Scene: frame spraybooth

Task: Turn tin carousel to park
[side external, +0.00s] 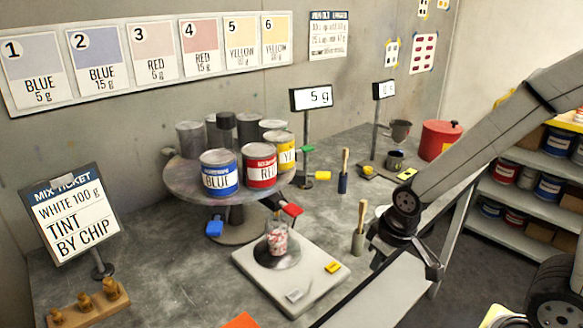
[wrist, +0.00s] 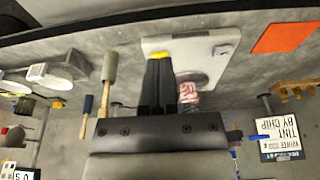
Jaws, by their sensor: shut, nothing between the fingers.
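The tin carousel (side external: 180,184) is a round grey turntable on a stand in the side external view. It carries a blue tin (side external: 219,177), a red tin (side external: 259,170), a yellow tin (side external: 287,152) and several grey tins. A dark post (side external: 226,124) stands among them. No park mark can be made out. My gripper (wrist: 158,62) is shut and empty in the wrist view, overlapping the white scale. In that view the gripper body hides most of the carousel area.
A white scale (side external: 318,268) holds a red-and-white cup (side external: 277,240) in front of the carousel. The ticket stand (side external: 72,215) is at left. A display (side external: 314,97) reads 5 g.

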